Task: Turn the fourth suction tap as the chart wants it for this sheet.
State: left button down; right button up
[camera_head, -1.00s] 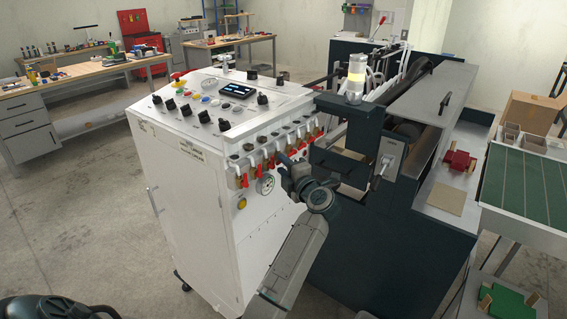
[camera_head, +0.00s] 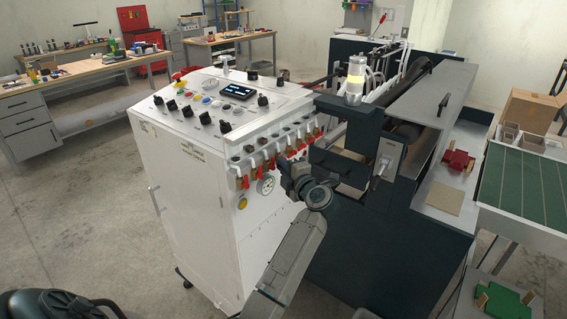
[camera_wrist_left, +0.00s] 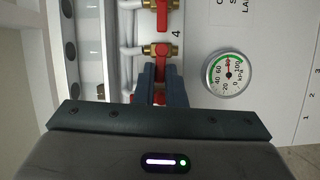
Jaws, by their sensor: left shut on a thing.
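A row of suction taps with brass bodies and red handles runs along the front of the white cabinet (camera_head: 190,200) in the head view. In the left wrist view the tap beside the printed 4 has a brass body (camera_wrist_left: 160,50). Its red handle (camera_wrist_left: 161,70) reaches down the picture between the jaws of my left gripper (camera_wrist_left: 161,76). My left gripper also shows in the head view (camera_head: 284,165), at the taps; it is shut on this handle. The jaws hide part of the handle. A neighbouring red handle (camera_wrist_left: 162,16) is above. My right gripper is out of view.
A round pressure gauge (camera_wrist_left: 228,74) sits close right of the jaws. Printed lettering at the wrist view's right is cut off. Open floor (camera_head: 90,215) lies to the left.

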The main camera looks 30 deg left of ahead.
pick_arm(q)
jog(key=r+m+p, duration=0.1)
jog(key=p, duration=0.1)
jog(key=m+p, duration=0.1)
jog(key=p, duration=0.2)
jog(key=shift+w+r+m+g+h, duration=0.1)
jog(key=shift+r+m+g+h, duration=0.2)
jog(key=shift+r+g, duration=0.1)
jog(key=shift+w+m+p, duration=0.15)
jog(key=shift+m+p, duration=0.55)
jog(key=shift+p, duration=0.1)
jog(key=shift+w+r+m+g+h, duration=0.2)
jog(key=shift+m+g+h, duration=0.3)
jog(key=shift+m+g, duration=0.4)
jog(key=m, duration=0.1)
jog(key=m+g, duration=0.1)
jog(key=w+m, duration=0.1)
jog(key=shift+d+r+g, duration=0.1)
jog(key=shift+r+g, duration=0.15)
jog(key=shift+g, duration=0.15)
jog(key=m+g, duration=0.1)
jog(key=w+m+g, duration=0.1)
jog(key=m, duration=0.1)
jog(key=shift+r, duration=0.1)
jog(key=shift+w+m+g+h, duration=0.15)
jog(key=shift+m+g+h, duration=0.15)
jog(key=shift+m, duration=0.1)
jog(key=c, duration=1.5)
grip_release()
